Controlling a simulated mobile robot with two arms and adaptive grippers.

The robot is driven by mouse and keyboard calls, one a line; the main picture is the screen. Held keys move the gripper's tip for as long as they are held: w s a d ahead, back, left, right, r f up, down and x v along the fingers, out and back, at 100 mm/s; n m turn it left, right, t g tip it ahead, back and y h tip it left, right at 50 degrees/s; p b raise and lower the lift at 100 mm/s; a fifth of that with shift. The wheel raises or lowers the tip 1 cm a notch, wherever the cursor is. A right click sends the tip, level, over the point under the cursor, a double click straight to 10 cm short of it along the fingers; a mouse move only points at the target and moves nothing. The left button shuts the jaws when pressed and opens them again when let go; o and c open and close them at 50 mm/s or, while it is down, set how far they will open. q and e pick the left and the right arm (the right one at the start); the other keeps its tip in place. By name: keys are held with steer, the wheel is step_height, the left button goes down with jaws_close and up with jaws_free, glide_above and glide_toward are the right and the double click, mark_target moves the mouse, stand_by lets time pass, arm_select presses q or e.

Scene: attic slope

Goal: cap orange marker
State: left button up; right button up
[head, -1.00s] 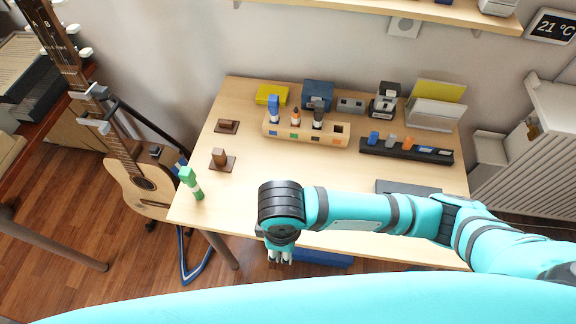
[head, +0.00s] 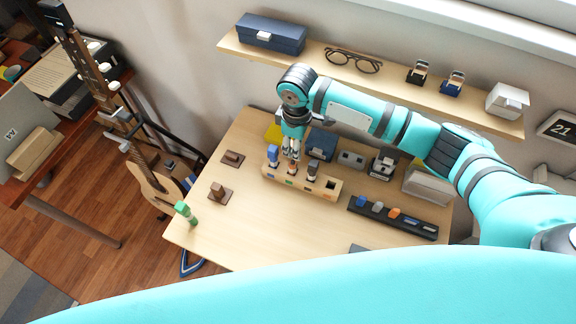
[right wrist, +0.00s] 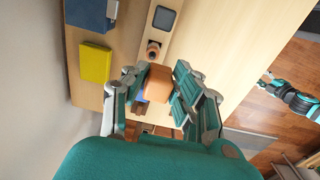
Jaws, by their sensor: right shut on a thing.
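My right gripper (head: 291,154) is over the wooden marker holder (head: 264,174), at the orange marker (head: 291,168). In the right wrist view, the right gripper (right wrist: 160,90) is shut on an orange block-shaped piece, apparently the orange cap (right wrist: 157,82). The orange marker below it is hidden in that view, so I cannot tell whether cap and marker touch. A blue-topped marker (head: 273,152) and a dark-tipped marker (head: 312,171) stand on either side. The holder's end slot (head: 331,184) is empty. My left gripper seems to show small at the right of the wrist view (right wrist: 267,78); its jaws are unclear.
A black tray (head: 425,232) holds blue, grey and orange pieces. Behind the holder are a yellow block (head: 273,132), a blue box (head: 321,145) and other desk items. A shelf (head: 398,88) overhangs the back.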

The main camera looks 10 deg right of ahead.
steer(key=shift+w+r, duration=0.45)
steer(key=shift+w, duration=0.1)
steer(key=shift+d+r+p, duration=0.1)
steer(key=shift+d+p, duration=0.05)
steer(key=shift+p, duration=0.5)
steer(key=b, duration=0.3)
glide_above(295, 164)
steer(key=shift+f, duration=3)
arm_select(q)
steer(key=shift+a+f, duration=0.1)
steer(key=shift+f, duration=0.55)
steer(key=shift+a+r+p, duration=0.1)
steer(key=shift+r+p, duration=0.45)
steer(key=shift+p, duration=0.05)
arm_select(e)
steer(key=shift+f, duration=0.35)
arm_select(q)
steer(key=shift+r+p, duration=0.35)
steer(key=shift+s+r, duration=0.1)
arm_select(e)
steer(key=shift+f, duration=0.7)
arm_select(q)
steer(key=shift+r+p, duration=0.6)
steer(key=shift+p, duration=0.1)
arm_select(e)
steer(key=shift+f, duration=0.25)
